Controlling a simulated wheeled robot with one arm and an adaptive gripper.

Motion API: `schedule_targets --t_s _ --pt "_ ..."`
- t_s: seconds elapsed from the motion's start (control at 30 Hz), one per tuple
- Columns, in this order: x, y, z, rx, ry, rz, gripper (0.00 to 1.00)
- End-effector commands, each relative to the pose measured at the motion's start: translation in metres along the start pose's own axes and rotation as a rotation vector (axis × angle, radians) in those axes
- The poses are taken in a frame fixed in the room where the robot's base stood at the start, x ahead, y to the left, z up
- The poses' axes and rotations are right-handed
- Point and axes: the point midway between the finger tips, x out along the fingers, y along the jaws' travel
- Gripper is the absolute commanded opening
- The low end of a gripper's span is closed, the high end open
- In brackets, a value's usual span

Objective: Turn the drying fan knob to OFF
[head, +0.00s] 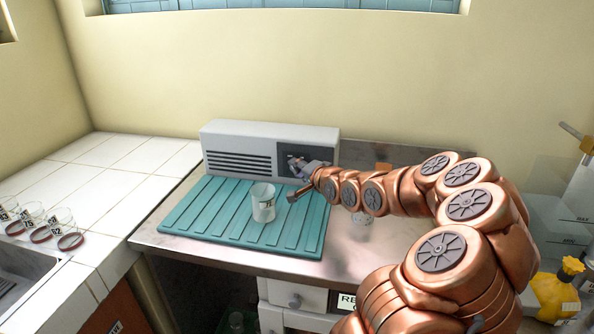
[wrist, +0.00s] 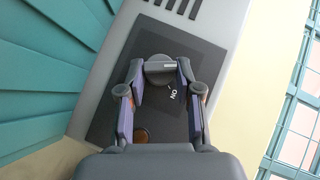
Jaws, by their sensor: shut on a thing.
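The drying fan is a long white box (head: 255,133) with dark slots, at the back of the steel bench in the head view. Its dark control panel (wrist: 207,62) fills the wrist view's middle. The round grey knob (wrist: 158,70) has a pale line pointing right. An "ON" label and tick sit at its lower right; no OFF label is visible. My gripper (wrist: 161,73) is shut on the knob, one finger on each side. In the head view my gripper (head: 303,166) is at the panel and hides the knob.
A teal ribbed mat (head: 200,215) lies before the fan, with a labelled white beaker (head: 263,203) on it, close to my gripper. Labelled beakers (head: 62,220) stand by the sink at left. An amber round lamp (wrist: 141,136) is on the panel.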

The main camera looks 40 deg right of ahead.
Motion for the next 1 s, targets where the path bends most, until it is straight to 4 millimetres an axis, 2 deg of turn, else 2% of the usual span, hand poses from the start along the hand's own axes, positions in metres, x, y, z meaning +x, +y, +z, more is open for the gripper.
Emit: schedule_targets --t_s 0.3,0.67,0.7,0.9,1.0 --pt "0.0007 0.0013 0.0012 -0.133 -0.015 0.136 0.00" --pt "0.0002 0.0007 0.0018 -0.143 -0.018 0.149 0.00" --pt "0.0003 0.0007 0.0018 -0.143 -0.018 0.149 0.35" --pt "0.0003 -0.0007 0.0016 -0.143 -0.017 0.146 0.56" --pt "0.0003 -0.0014 0.0015 -0.143 -0.016 0.144 0.58"
